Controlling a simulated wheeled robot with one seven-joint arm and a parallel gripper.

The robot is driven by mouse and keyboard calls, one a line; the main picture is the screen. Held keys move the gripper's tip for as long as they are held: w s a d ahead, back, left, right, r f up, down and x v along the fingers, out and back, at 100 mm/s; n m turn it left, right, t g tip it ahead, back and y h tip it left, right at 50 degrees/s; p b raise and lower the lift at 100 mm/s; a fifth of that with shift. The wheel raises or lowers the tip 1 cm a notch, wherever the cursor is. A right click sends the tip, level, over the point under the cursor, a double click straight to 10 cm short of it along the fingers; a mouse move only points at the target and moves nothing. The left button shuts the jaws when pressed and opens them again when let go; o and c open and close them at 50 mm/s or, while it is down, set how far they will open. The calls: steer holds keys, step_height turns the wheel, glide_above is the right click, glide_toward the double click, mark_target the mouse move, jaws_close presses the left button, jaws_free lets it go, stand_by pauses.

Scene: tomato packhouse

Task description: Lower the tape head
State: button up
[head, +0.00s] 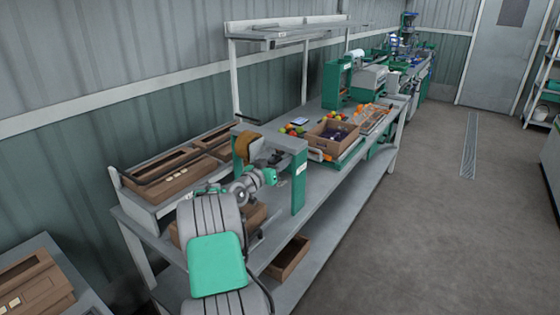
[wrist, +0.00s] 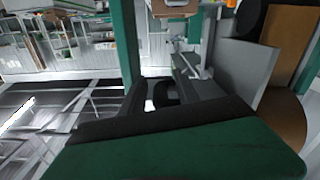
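The taping machine stands on the near half of the bench, with a grey tape head (head: 272,139) bridging green posts (head: 299,180). A brown tape roll (head: 243,144) sits at its left side. My gripper (head: 278,160) is at the near face of the machine, just under the front edge of the head; its fingers are too small there to read. In the wrist view, dark finger parts (wrist: 167,92) show beyond my green hand housing, close to a green post (wrist: 125,45) and grey plates. The tape roll (wrist: 287,45) shows at right. Contact and finger gap are unclear.
An open carton (head: 331,136) with dark contents stands beyond the machine, with colourful produce beside it. Cardboard trays (head: 172,178) lie on the rack at left. Another box (head: 288,258) is on the lower shelf. The floor at right is clear.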

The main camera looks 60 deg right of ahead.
jaws_close()
stand_by(1.2)
